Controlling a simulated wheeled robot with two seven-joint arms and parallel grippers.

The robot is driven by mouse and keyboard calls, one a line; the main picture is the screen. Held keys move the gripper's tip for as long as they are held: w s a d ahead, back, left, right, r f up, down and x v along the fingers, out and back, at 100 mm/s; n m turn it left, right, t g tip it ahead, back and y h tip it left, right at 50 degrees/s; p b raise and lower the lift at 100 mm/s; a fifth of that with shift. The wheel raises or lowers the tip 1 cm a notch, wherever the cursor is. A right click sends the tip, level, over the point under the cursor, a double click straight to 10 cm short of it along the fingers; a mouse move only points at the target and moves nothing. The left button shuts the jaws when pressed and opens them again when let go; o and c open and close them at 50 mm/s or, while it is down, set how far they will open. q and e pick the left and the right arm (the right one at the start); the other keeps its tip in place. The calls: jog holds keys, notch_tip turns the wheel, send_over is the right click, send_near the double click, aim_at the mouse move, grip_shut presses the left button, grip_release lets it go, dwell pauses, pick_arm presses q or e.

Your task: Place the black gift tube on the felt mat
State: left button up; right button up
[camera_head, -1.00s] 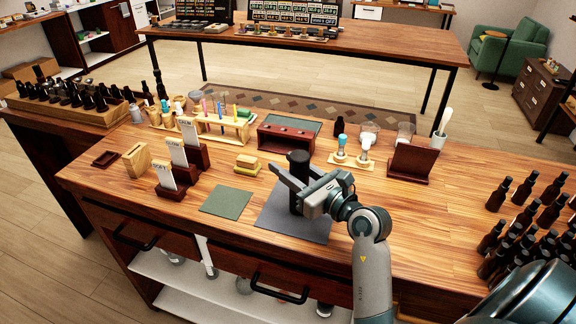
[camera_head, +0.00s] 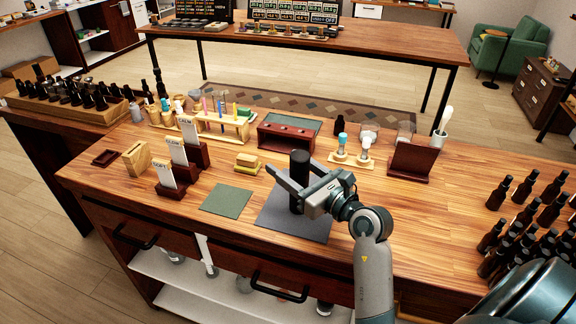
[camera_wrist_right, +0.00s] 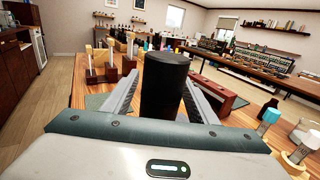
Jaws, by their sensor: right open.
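The black gift tube (camera_head: 299,172) stands upright on the dark grey mat (camera_head: 312,230), which I take to be the felt mat. My right gripper (camera_head: 295,186) is open, with one finger on each side of the tube. The right wrist view shows the tube (camera_wrist_right: 165,85) between the two spread fingers, with its top above them. The tube's lower part is partly hidden by the near finger in the head view. My left gripper is not in view.
A smaller green mat (camera_head: 227,201) lies to the left. Dark bottles (camera_head: 520,225) crowd the right side. The wood right of the grey mat is clear.

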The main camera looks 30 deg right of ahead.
aim_at(306, 179)
jog(key=s, duration=0.2)
jog(key=s+d+b, duration=0.1)
jog(key=s, duration=0.1)
jog(key=shift+s+f, duration=0.2)
jog(key=shift+s, duration=0.15)
jog(key=s, duration=0.2)
jog(key=s+b, duration=0.1)
jog(key=shift+s+d, duration=0.2)
jog(key=shift+d, duration=0.1)
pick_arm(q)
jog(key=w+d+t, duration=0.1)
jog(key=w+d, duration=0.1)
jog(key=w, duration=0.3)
pick_arm(e)
jog(key=shift+s+r+p, duration=0.25)
jog(key=shift+s+p, duration=0.15)
jog(key=shift+s, duration=0.15)
jog(key=shift+s+d+p, duration=0.2)
jog(key=shift+s+p, duration=0.3)
jog(key=shift+s, duration=0.55)
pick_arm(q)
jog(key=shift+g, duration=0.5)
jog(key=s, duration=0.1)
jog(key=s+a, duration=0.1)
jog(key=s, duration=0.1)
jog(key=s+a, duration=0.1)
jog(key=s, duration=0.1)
pick_arm(e)
jog(key=shift+d+f, duration=0.1)
